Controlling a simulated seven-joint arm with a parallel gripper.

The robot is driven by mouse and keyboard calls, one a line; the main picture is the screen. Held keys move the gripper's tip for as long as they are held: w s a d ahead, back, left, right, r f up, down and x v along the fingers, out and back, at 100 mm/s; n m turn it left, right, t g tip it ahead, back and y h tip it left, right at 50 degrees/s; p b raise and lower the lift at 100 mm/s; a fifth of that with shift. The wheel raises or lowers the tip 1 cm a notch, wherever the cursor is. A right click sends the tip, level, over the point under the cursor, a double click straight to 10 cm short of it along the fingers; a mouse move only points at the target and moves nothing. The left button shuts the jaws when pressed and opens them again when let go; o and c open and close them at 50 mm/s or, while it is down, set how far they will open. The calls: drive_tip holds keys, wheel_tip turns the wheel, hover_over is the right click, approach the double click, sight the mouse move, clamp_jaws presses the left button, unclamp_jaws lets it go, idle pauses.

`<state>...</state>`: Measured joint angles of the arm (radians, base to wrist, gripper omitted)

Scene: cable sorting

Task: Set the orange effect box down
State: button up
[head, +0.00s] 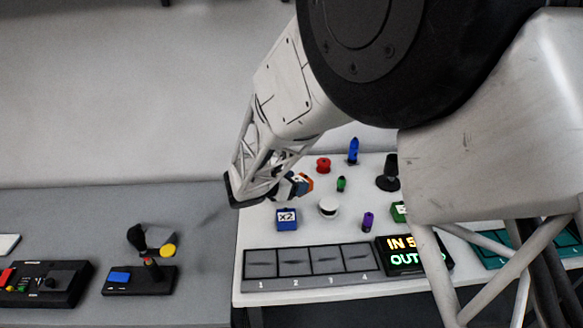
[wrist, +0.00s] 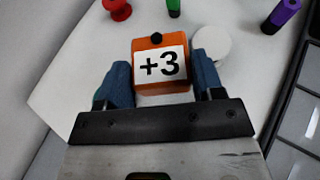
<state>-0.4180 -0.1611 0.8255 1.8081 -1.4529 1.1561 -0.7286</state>
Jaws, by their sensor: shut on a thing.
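The orange effect box (wrist: 160,45) has a white face marked "+3" and a small black knob on top. It sits between the two blue-padded fingers of my gripper (wrist: 162,82), which is shut on it. In the head view my gripper (head: 293,187) is over the left part of the white table (head: 262,235), and only a bit of the orange box (head: 305,182) shows beyond the fingers. I cannot tell whether the box touches the table.
A blue "X2" box (head: 287,218) and a white round piece (head: 328,207) are near my gripper. A red spool (head: 323,165), green piece (head: 341,184), blue piece (head: 353,151) and purple piece (head: 368,222) stand around. A numbered slot tray (head: 310,279) and lit display (head: 405,255) line the front.

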sight(298, 179)
drive_tip(key=shift+w+d+f+m+g+h, duration=0.2)
drive_tip(key=shift+w+f+m+g, duration=0.2)
drive_tip(key=shift+w, duration=0.2)
drive_tip(key=shift+w+d+f+m+g+h, duration=0.2)
drive_tip(key=shift+w+d+f+m+g, duration=0.15)
drive_tip(key=shift+w, duration=0.25)
drive_tip(key=shift+w+d+f+m+g+h, duration=0.1)
drive_tip(key=shift+w+f+m+g+h, duration=0.1)
drive_tip(key=shift+w+f+m+g, duration=0.3)
drive_tip(key=shift+w+r, duration=0.1)
drive_tip(key=shift+r, duration=0.1)
drive_tip(key=shift+w, duration=0.1)
drive_tip(key=w, duration=0.5)
drive_tip(key=w+a+f, duration=0.1)
drive_tip(key=w, duration=0.4)
drive_tip(key=w+a, duration=0.1)
drive_tip(key=w, duration=0.4)
drive_tip(key=shift+w+a+f, duration=0.15)
drive_tip(key=shift+w+f, duration=0.05)
drive_tip(key=shift+w, duration=0.15)
drive_tip(key=shift+f, duration=1.75)
drive_tip(key=shift+f, duration=0.15)
drive_tip(key=o, duration=1)
